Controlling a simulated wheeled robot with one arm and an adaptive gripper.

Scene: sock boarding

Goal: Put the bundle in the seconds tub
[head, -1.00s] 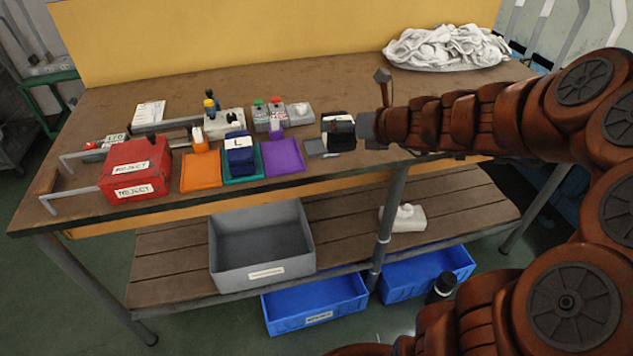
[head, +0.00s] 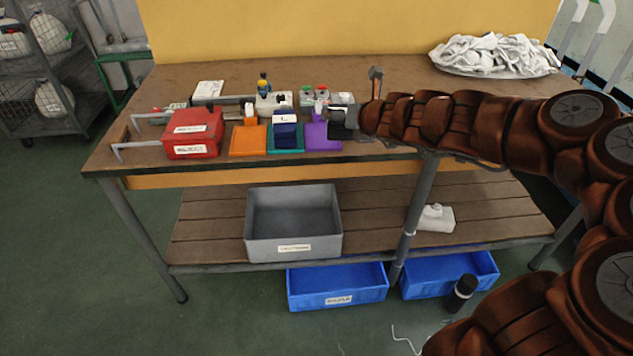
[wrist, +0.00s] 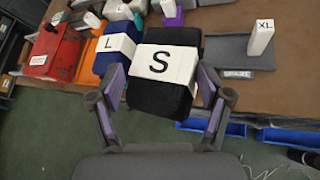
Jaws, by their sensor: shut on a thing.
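My gripper (wrist: 163,88) is shut on a black bundle (wrist: 158,100) with a white band marked S. The bundle is held between both fingers, in front of the table edge in the wrist view. In the head view my gripper (head: 345,122) is at the table's front, right of the purple mat (head: 322,142), and mostly hides the bundle. A grey tub (head: 293,242) stands empty on the lower shelf. Two blue tubs (head: 337,288) (head: 450,276) stand on the floor below it. Their labels are too small to read surely, so I cannot tell which is the seconds tub.
A blue bundle marked L (head: 286,134) lies on the teal mat, beside an orange mat (head: 248,141). A red box (head: 193,134) stands left. A white cloth pile (head: 495,55) lies at the back right. A table leg (head: 417,205) stands right of the grey tub.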

